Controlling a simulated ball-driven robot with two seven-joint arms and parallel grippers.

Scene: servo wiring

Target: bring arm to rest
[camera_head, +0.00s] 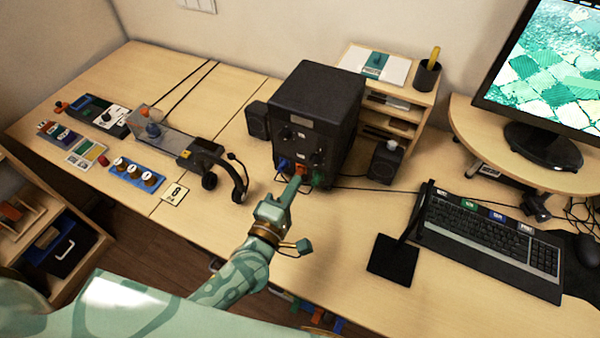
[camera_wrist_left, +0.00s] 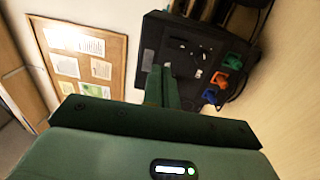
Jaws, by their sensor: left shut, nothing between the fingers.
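My left gripper (camera_head: 294,184) reaches in from the lower left, in front of the black box (camera_head: 318,102) on the desk. Its two fingers are shut together and hold nothing. In the left wrist view the fingertips (camera_wrist_left: 160,73) point at the box's front panel (camera_wrist_left: 192,52); I cannot tell whether they touch it. Blue (camera_head: 284,164), orange (camera_head: 301,169) and green (camera_head: 319,178) plugs sit low on the panel, and the fingertips partly cover this area in the head view. The right gripper is not in view.
Small speakers (camera_head: 257,120) flank the box. A keyboard (camera_head: 490,238) and a black stand (camera_head: 393,258) are to the right. Bare desk (camera_head: 345,225) lies before the box.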

